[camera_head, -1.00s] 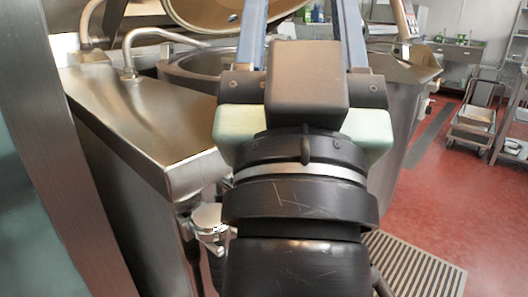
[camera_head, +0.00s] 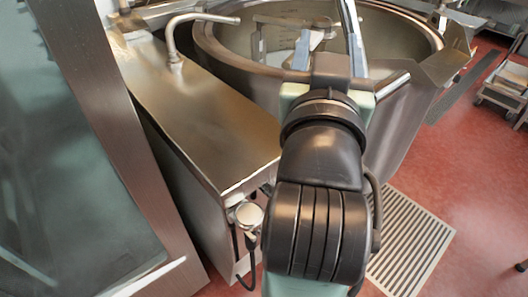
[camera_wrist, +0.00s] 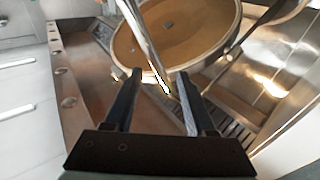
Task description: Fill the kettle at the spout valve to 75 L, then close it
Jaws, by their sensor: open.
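The mixing kettle (camera_head: 215,60) stands open at the top centre of the head view. Its inner wall shows, but the fill level cannot be read. A bent spout pipe (camera_head: 200,19) rises from the steel housing left of the kettle and points toward its rim. My gripper (camera_head: 326,38) is over the near side of the kettle mouth, fingers pointing away, open. In the wrist view, a bright metal bar (camera_wrist: 148,42) slants down, its lower end appearing between my open fingers (camera_wrist: 160,72); contact cannot be told. The spout valve's handle cannot be clearly identified.
The steel housing (camera_head: 195,105) runs along the kettle's left. A round knob (camera_head: 248,214) sits at its front corner, beside my arm. A floor grate (camera_head: 412,240) and open red floor lie right. A cart (camera_head: 505,88) stands at far right.

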